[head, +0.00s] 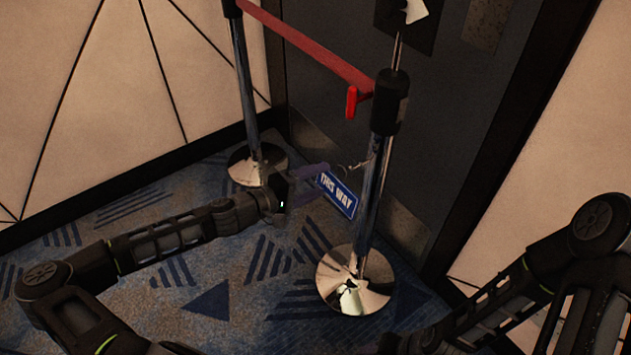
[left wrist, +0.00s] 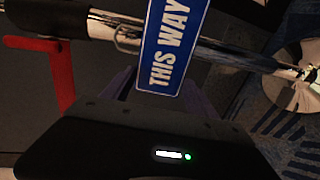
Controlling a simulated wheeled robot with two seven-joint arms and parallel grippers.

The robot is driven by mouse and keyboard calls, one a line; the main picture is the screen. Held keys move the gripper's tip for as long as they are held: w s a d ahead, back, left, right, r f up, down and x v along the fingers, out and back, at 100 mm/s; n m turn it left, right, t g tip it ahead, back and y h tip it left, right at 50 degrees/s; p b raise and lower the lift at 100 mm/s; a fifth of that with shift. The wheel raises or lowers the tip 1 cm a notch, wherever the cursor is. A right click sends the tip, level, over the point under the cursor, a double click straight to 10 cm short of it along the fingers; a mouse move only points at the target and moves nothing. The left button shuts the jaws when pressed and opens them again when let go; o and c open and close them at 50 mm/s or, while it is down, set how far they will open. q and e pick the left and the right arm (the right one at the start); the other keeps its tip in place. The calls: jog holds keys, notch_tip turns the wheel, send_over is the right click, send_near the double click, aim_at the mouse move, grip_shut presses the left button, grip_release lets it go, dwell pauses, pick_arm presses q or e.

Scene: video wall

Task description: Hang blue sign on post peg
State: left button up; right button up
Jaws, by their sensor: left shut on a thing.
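The blue sign (head: 337,195) with white "THIS WAY" lettering is held in front of the near chrome post (head: 371,205). My left gripper (head: 317,184) is shut on the sign's near end from the left. In the left wrist view the sign (left wrist: 168,60) stands between the fingers and crosses in front of the post (left wrist: 230,55). The metal peg (head: 357,166) sticks out from the post just above the sign in the head view. The peg also shows beside the sign in the left wrist view (left wrist: 126,38). I cannot tell whether sign and peg touch. My right gripper is out of view.
A red belt (head: 310,45) runs from the near post's black top to a second post (head: 243,80) behind. The near post's round chrome base (head: 345,292) stands on blue patterned carpet (head: 200,265). A dark wall panel (head: 450,130) stands close behind the post.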

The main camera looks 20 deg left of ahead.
aim_at(324, 177)
pick_arm(q)
jog(key=shift+w+d, duration=0.1)
dwell(0.3)
jog(key=shift+r+b+x, duration=0.15)
jog(key=shift+b+x, duration=0.05)
jog(key=shift+x, duration=0.55)
jog(key=shift+r+b+x, duration=0.15)
jog(key=shift+x, duration=0.65)
jog(key=shift+f, duration=0.1)
jog(key=shift+w+d+f+b, duration=0.35)
jog(key=shift+f+b, duration=0.1)
jog(key=shift+b, duration=0.1)
jog(key=shift+f, duration=0.15)
jog(key=shift+w+f+b, duration=0.1)
jog(key=shift+f+b, duration=0.1)
jog(key=shift+b, duration=0.15)
dwell(0.4)
